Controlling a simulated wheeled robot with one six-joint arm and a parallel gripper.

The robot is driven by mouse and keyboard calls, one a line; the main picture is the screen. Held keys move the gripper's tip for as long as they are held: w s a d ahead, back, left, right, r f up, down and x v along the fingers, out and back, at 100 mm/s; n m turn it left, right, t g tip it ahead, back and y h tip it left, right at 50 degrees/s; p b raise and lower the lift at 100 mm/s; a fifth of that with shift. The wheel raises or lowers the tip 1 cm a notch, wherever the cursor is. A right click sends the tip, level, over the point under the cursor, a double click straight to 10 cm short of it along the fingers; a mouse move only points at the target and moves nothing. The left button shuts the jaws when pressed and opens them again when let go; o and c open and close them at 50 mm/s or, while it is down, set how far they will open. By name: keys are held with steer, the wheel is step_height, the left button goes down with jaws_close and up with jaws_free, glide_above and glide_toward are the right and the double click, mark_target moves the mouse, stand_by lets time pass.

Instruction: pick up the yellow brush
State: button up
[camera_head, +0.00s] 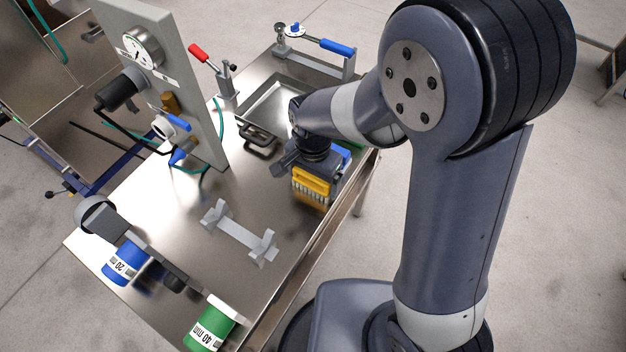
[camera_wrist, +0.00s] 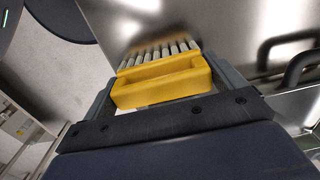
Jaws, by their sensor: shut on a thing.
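The yellow brush (camera_head: 313,181) has a yellow block body and a row of pale bristles. My gripper (camera_head: 314,172) is at the right part of the metal table (camera_head: 225,275), with the brush between its fingers. In the wrist view the brush (camera_wrist: 165,80) sits between the two dark fingers of my gripper (camera_wrist: 170,85), which are shut on its sides. The bristles point away from the gripper. I cannot tell whether they touch the table.
A grey two-post holder (camera_head: 240,235) stands in front of the brush. A sunken metal tray (camera_head: 285,105) with a dark handle (camera_head: 258,140) lies behind. A panel with a gauge (camera_head: 140,48) stands left.

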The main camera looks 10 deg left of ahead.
steer(key=shift+c, duration=0.9)
steer(key=shift+r, duration=0.1)
step_height(320, 180, up, 10)
steer(key=shift+f, duration=0.1)
steer(key=o, duration=0.4)
steer(key=shift+c, duration=1.4)
steer(key=shift+s, duration=0.1)
